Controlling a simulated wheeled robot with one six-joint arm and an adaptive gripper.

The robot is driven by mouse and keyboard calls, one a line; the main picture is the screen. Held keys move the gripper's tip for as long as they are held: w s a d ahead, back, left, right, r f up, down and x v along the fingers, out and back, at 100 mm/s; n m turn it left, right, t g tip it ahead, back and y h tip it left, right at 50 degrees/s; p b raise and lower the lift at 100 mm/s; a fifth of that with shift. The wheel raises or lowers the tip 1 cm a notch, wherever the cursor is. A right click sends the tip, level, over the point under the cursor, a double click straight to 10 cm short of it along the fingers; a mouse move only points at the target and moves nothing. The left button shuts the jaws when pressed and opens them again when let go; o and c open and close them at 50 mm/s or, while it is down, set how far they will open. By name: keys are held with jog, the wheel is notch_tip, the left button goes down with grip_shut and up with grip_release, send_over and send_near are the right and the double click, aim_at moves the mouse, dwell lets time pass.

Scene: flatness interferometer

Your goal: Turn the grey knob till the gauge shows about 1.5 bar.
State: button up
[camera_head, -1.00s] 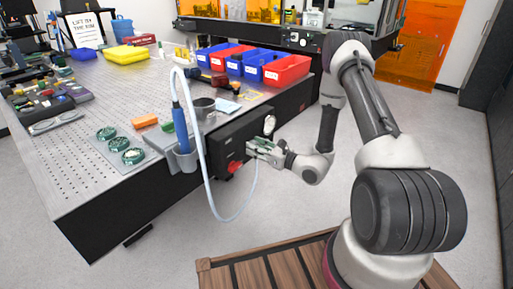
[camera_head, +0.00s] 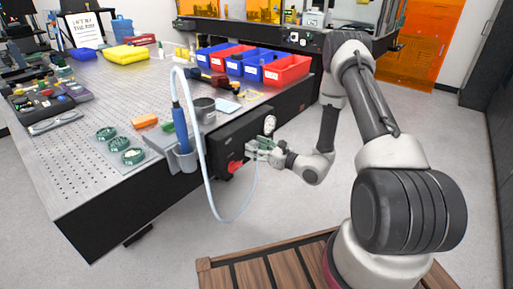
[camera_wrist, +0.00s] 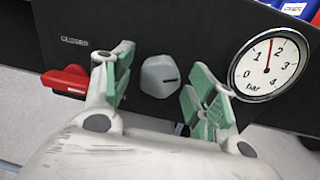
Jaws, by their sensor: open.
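The grey knob (camera_wrist: 160,76) sits on a black panel (camera_wrist: 100,25), with its dark mark pointing right in the wrist view. My gripper (camera_wrist: 160,88) is open, with its green-padded fingers on either side of the knob and visible gaps to it. The round white gauge (camera_wrist: 268,66) is right of the knob. Its red needle points up, between 1 and 2 bar. In the head view, my gripper (camera_head: 258,148) is at the panel's front below the gauge (camera_head: 269,124); the knob is hard to make out there.
A red handle (camera_wrist: 68,80) is left of the knob, also visible in the head view (camera_head: 235,166). A pale hose (camera_head: 206,165) loops down in front of the panel. Red and blue bins (camera_head: 286,70) stand on the perforated table (camera_head: 80,165) above.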

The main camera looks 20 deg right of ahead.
jog(key=v, duration=1.2)
jog(key=shift+a, duration=0.1)
